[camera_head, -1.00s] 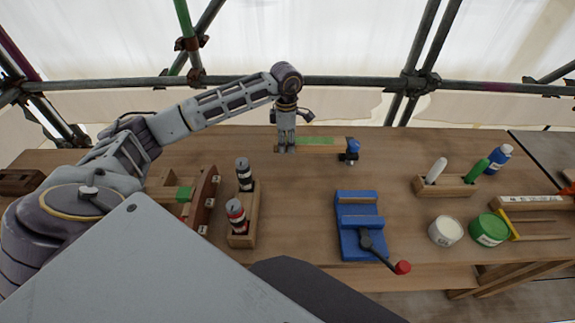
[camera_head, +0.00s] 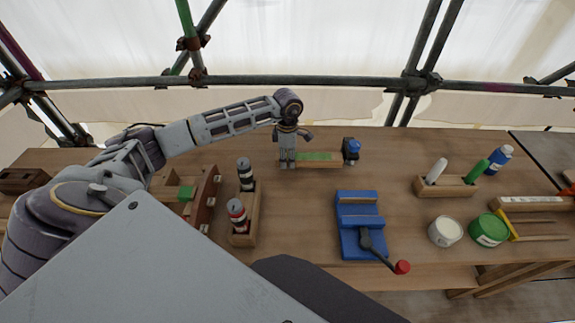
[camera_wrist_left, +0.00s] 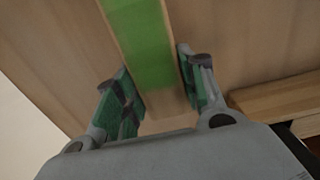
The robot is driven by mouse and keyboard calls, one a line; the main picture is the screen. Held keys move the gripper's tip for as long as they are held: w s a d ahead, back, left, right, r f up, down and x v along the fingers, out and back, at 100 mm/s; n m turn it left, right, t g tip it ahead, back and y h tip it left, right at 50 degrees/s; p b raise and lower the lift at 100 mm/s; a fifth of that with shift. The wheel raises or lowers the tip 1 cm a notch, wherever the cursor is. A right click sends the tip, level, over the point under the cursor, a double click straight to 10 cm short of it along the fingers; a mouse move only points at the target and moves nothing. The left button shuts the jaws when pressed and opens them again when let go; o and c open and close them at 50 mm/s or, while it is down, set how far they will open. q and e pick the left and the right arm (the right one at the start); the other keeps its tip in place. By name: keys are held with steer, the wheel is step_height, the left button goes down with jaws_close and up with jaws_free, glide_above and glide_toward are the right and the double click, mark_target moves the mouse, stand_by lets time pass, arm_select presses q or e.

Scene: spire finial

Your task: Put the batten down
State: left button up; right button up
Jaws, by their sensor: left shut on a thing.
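The batten (camera_head: 318,157) is a flat pale wooden strip with a green band along its middle. It lies left to right near the back of the bench in the head view. My left gripper (camera_head: 287,166) points down and is shut on its left end. In the left wrist view the batten (camera_wrist_left: 148,50) runs away from between the two green-padded fingers (camera_wrist_left: 160,98). I cannot tell whether its underside touches the bench top. My right gripper is not in view.
A blue-topped tool (camera_head: 351,147) stands close to the batten's right end. A blue vise (camera_head: 358,222) stands in front, and a wooden holder with dark cans (camera_head: 243,228) is front left. The bench top (camera_head: 300,205) between them is clear.

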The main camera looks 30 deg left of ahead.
mark_target(287, 171)
arm_select(q)
steer(key=shift+f, duration=2.05)
steer(key=shift+f, duration=0.15)
steer(key=o, duration=1.2)
steer(key=shift+r+b, duration=0.35)
steer(key=shift+r, duration=5.8)
steer(key=shift+s, duration=0.1)
